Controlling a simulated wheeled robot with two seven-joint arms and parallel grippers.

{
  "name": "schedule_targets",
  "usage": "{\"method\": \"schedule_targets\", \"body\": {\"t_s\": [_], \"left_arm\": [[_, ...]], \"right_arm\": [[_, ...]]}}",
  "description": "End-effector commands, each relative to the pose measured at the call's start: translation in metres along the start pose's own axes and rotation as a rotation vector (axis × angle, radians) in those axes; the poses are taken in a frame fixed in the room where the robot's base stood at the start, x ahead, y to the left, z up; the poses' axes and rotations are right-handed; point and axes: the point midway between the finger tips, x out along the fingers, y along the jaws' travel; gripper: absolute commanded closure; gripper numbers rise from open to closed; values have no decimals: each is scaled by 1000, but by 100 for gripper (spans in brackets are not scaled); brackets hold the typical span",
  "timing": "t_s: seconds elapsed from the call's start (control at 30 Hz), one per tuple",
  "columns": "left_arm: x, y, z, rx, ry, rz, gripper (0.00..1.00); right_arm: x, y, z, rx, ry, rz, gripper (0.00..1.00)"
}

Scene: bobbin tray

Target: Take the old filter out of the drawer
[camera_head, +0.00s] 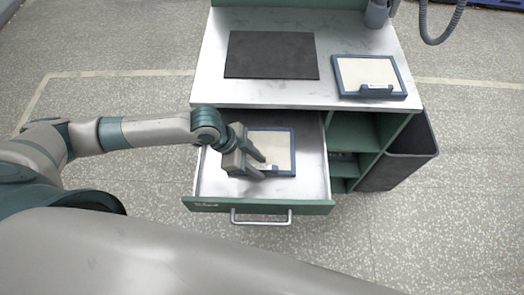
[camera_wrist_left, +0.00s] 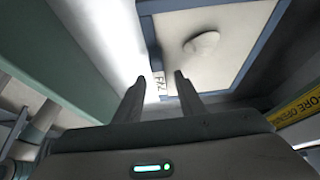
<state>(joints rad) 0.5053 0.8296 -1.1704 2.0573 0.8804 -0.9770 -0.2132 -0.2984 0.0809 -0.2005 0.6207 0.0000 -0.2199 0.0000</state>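The old filter (camera_head: 284,140), a cream panel in a blue frame, lies flat in the open drawer (camera_head: 313,180). It also shows in the left wrist view (camera_wrist_left: 225,70), with a pale rounded patch on its face. My left gripper (camera_head: 264,168) is over the filter's left front part, inside the drawer. Its two fingers are apart in the left wrist view (camera_wrist_left: 159,80), pointing at the frame edge, where a small lettered label (camera_wrist_left: 158,84) shows between them. I cannot tell whether they touch the filter. My right gripper is not in view.
Another blue-framed filter (camera_head: 368,72) with a front grip lies on the white countertop (camera_head: 215,85), right of a dark mat (camera_head: 270,55). The drawer front (camera_head: 300,208) has a metal handle. Green shelves and a dark bin (camera_head: 408,155) stand to the right.

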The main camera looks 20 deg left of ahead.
Motion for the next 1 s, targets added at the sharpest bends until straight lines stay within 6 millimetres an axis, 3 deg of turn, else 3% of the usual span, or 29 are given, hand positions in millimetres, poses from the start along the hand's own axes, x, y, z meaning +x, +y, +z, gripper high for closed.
{"method": "schedule_targets", "body": {"t_s": [0.27,0.77,0.8,0.93,1.0], "left_arm": [[2,0,1,0,0,1,64],[4,0,2,0,0,0,64],[4,0,2,0,0,0,66],[4,0,2,0,0,0,98],[4,0,2,0,0,0,100]], "right_arm": [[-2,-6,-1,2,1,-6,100],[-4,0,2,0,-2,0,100],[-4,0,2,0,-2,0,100],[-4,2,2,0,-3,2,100],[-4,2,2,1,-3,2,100]]}}
